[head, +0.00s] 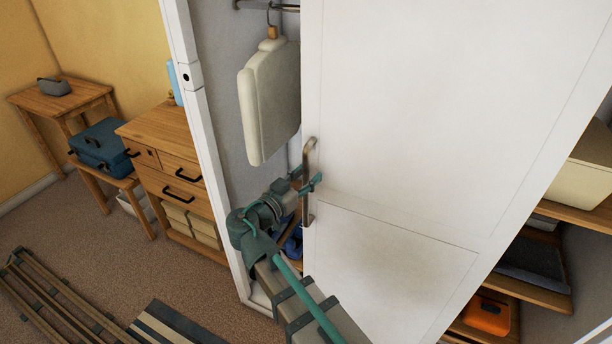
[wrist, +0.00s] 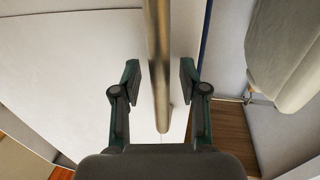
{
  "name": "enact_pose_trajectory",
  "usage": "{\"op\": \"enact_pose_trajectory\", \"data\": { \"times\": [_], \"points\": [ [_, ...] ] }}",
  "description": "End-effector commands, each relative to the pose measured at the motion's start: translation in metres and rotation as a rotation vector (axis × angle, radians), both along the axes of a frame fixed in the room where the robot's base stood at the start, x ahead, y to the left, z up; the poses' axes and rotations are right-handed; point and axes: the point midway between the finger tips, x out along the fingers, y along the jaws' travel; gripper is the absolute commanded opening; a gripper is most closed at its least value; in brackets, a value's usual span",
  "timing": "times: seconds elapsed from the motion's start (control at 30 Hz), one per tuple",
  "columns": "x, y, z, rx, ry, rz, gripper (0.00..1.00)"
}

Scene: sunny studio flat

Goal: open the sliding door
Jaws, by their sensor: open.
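The white sliding door (head: 430,110) covers the middle of the wardrobe, with openings to its left and right. Its vertical metal bar handle (head: 306,212) is on the door's left edge. My gripper (head: 308,184) is at the handle, around its middle. In the wrist view the handle (wrist: 158,60) runs between the two open fingers of my gripper (wrist: 160,85), with visible gaps on both sides. The door (wrist: 70,70) also fills the left of the wrist view.
A cream garment (head: 270,100) hangs in the left opening, close to the door edge. Shelves on the right hold a cream bin (head: 582,172) and an orange case (head: 487,314). A wooden drawer unit (head: 165,150) stands left of the white frame post (head: 205,150).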

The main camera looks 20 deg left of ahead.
Motion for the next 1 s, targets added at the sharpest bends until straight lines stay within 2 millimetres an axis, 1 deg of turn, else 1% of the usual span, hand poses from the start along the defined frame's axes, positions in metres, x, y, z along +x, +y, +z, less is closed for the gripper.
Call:
{"op": "enact_pose_trajectory", "data": {
  "times": [0.07, 0.3, 0.33, 0.67, 0.77, 0.87, 1.0],
  "points": [
    [0.0, 0.0, 0.0, 0.0, 0.0, 0.0, 0.42],
    [0.0, 0.0, 0.0, 0.0, 0.0, 0.0, 0.02],
    [0.0, 0.0, 0.0, 0.0, 0.0, 0.0, 0.0],
    [0.0, 0.001, 0.0, 0.0, 0.0, 0.0, 0.0],
    [0.0, 0.004, -0.001, 0.0, 0.0, 0.001, 0.0],
    [0.002, 0.013, -0.003, 0.0, 0.0, 0.003, 0.0],
    [0.007, 0.037, -0.006, 0.002, -0.002, 0.005, 0.0]
  ]
}}
